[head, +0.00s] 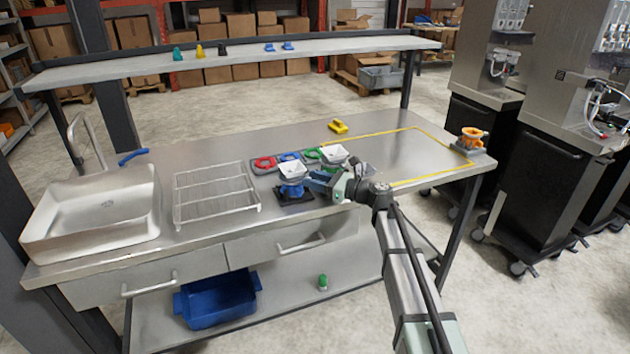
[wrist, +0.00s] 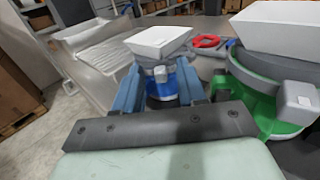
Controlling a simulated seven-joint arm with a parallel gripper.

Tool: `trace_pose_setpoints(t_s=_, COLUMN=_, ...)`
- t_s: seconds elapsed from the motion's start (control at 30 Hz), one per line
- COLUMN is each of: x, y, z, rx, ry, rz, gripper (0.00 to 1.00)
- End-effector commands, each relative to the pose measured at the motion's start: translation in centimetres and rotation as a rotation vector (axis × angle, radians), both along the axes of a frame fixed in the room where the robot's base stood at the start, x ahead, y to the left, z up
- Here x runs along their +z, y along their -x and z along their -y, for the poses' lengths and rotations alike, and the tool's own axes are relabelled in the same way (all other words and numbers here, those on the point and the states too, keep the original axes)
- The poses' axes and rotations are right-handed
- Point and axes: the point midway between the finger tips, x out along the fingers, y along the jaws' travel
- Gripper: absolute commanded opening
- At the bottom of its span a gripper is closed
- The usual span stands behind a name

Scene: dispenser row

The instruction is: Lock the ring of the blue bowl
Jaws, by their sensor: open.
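The blue bowl (head: 292,189) has a white square top and a blue lower body, and stands on a dark base on the worktop. In the wrist view the blue bowl (wrist: 163,91) is straight ahead, with a grey collar and a small light tab (wrist: 160,75) on its near side. My gripper (head: 308,181) is open and close on the bowl's right in the head view. In the wrist view the fingers of my gripper (wrist: 158,80) stand on either side of the tab and blue body. I cannot tell whether they touch it.
A green bowl (wrist: 275,103) with a white top stands close on the right in the wrist view. A wire rack (head: 215,195) and sink (head: 95,210) lie left. A yellow object (head: 338,127) lies farther back.

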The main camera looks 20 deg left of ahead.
Motion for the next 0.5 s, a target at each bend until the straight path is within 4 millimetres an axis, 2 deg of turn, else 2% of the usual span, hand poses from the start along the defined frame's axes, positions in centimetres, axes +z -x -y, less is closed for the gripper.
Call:
trace_pose_setpoints(t_s=0.23, x=0.0, y=0.2, z=2.6, rx=-0.002, ry=0.000, rz=0.000, gripper=0.40)
trace_pose_setpoints(t_s=0.5, x=0.0, y=0.3, z=7.9, rx=-0.003, ry=0.000, rz=0.000, gripper=0.40)
